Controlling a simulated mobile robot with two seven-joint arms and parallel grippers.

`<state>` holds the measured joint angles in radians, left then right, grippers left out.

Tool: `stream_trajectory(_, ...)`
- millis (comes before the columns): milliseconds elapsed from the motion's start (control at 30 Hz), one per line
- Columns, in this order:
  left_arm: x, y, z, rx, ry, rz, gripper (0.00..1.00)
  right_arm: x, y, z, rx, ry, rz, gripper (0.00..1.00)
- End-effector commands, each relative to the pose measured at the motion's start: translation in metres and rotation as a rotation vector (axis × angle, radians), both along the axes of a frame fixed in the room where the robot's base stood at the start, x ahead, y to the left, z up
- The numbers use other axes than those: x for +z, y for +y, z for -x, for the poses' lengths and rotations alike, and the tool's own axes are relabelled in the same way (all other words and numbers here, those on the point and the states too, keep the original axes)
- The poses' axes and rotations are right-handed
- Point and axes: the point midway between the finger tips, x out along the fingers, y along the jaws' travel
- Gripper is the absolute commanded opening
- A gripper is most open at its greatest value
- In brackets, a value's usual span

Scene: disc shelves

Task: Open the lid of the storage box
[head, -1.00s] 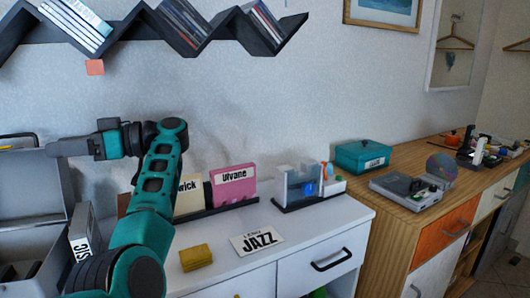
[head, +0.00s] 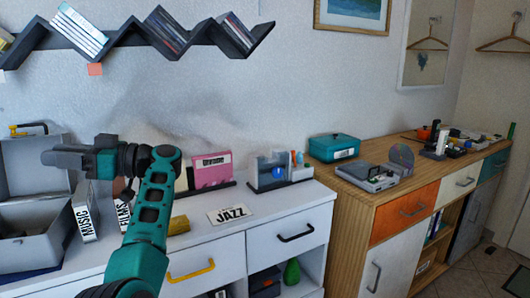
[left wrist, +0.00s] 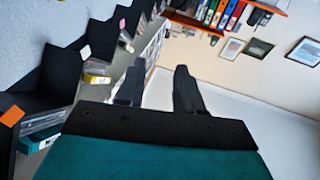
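The grey storage box (head: 30,252) stands at the far left of the white cabinet and is cut by the picture's left edge. Its lid (head: 22,172) stands raised, roughly upright, at the back of the box, and the inside shows dark. My left gripper (head: 46,158) is in front of the lid in the head view and hides part of it; I cannot tell whether they touch. In the left wrist view the two fingers of this gripper (left wrist: 158,88) are apart with nothing between them. My right gripper is in neither view.
A yellow block (head: 178,225), a JAZZ card (head: 228,214) and a pink file (head: 211,172) share the cabinet top. A dark zigzag shelf (head: 150,38) hangs above. A closed teal box (head: 333,147) sits on the wooden cabinet.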

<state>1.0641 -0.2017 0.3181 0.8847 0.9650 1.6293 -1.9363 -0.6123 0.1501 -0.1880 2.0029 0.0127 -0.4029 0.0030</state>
Motion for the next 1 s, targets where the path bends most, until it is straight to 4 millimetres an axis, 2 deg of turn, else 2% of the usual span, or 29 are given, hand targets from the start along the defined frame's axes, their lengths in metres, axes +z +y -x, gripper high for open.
stream_trajectory(133,-0.016,0.01,-0.004,-0.143,-0.035,-0.208,0.36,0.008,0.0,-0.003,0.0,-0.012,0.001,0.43)
stream_trajectory(300,-0.041,0.003,-0.012,-0.432,-0.05,-0.443,0.36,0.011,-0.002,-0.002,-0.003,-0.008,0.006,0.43)
stream_trajectory(467,-0.083,-0.027,-0.017,-0.817,-0.009,-0.572,0.36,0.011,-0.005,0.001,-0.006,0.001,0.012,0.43)
stream_trajectory(633,-0.151,-0.075,-0.006,-1.25,0.092,-0.528,0.36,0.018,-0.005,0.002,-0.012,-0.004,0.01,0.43)
stream_trajectory(767,-0.215,-0.114,0.022,-1.545,0.202,-0.368,0.36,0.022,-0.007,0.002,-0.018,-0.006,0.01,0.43)
stream_trajectory(867,-0.266,-0.142,0.057,-1.727,0.301,-0.179,0.36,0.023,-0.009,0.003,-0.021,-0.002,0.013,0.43)
stream_trajectory(1000,-0.33,-0.174,0.124,-1.884,0.448,0.146,0.36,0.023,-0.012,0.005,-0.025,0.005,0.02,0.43)
